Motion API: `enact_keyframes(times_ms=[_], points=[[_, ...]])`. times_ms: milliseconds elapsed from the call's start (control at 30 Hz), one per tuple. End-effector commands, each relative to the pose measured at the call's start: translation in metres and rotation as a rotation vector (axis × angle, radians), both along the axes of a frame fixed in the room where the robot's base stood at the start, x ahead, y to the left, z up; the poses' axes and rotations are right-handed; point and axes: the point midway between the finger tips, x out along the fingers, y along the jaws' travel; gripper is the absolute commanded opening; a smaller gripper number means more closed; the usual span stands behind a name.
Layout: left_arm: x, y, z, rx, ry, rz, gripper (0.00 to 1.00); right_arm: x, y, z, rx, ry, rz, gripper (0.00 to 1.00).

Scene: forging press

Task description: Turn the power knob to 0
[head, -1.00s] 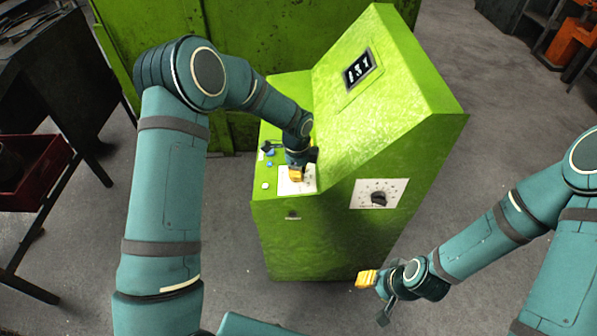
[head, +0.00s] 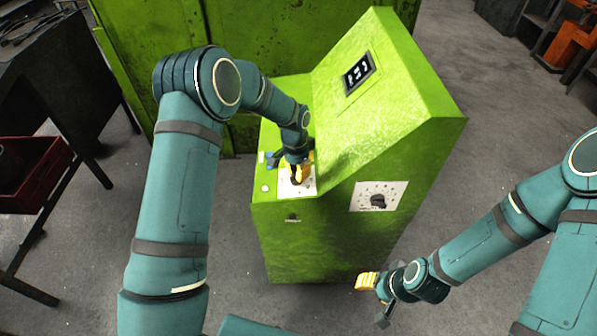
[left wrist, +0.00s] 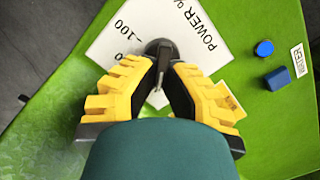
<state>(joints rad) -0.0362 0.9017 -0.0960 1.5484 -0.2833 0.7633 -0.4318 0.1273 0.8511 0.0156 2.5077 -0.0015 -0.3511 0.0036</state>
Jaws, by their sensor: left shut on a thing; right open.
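The power knob (left wrist: 158,48) is black and stands on a white plate (left wrist: 120,38) marked POWER %, 100 and 0. My left gripper (left wrist: 162,82) is shut on the knob, with one yellow-and-black finger on each side of it. The fingers hide part of the knob and the plate, so I cannot tell exactly where the knob points. In the head view my left gripper (head: 297,176) reaches down over the white plate on the green console (head: 365,150). My right gripper (head: 374,298) is open and empty, low in front of the console's right side.
A second black dial (head: 378,201) is on the console's front face. A small display (head: 359,73) sits on the sloped panel. A blue round button (left wrist: 264,48) and a blue square button (left wrist: 277,79) are beside the plate. A red crate (head: 30,175) stands at left.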

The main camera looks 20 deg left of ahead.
Motion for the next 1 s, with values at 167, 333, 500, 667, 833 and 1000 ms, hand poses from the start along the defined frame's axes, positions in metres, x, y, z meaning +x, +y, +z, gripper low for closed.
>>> enact_keyframes(times_ms=[167, 333, 500, 667, 833, 1000], points=[[-0.0007, 0.0015, -0.0020, -0.007, 0.031, 0.166, 0.00, -0.0005, 0.0000, 0.0018, 0.000, 0.001, 0.000, 0.47], [0.0001, 0.0030, -0.0022, -0.013, 0.055, 0.323, 0.00, -0.0007, 0.0001, 0.0036, 0.000, 0.002, 0.001, 0.47], [0.0006, 0.0047, -0.0022, -0.019, 0.077, 0.465, 0.00, -0.0010, 0.0001, 0.0054, 0.000, 0.003, 0.001, 0.47], [0.0006, 0.0059, -0.0023, -0.025, 0.094, 0.575, 0.00, -0.0014, 0.0002, 0.0068, 0.000, 0.004, 0.001, 0.47], [0.0004, 0.0071, -0.0027, -0.028, 0.106, 0.660, 0.00, -0.0017, 0.0002, 0.0080, 0.001, 0.004, 0.000, 0.47], [0.0004, 0.0075, -0.0029, -0.030, 0.115, 0.710, 0.00, -0.0018, 0.0002, 0.0085, 0.001, 0.005, 0.001, 0.47]])
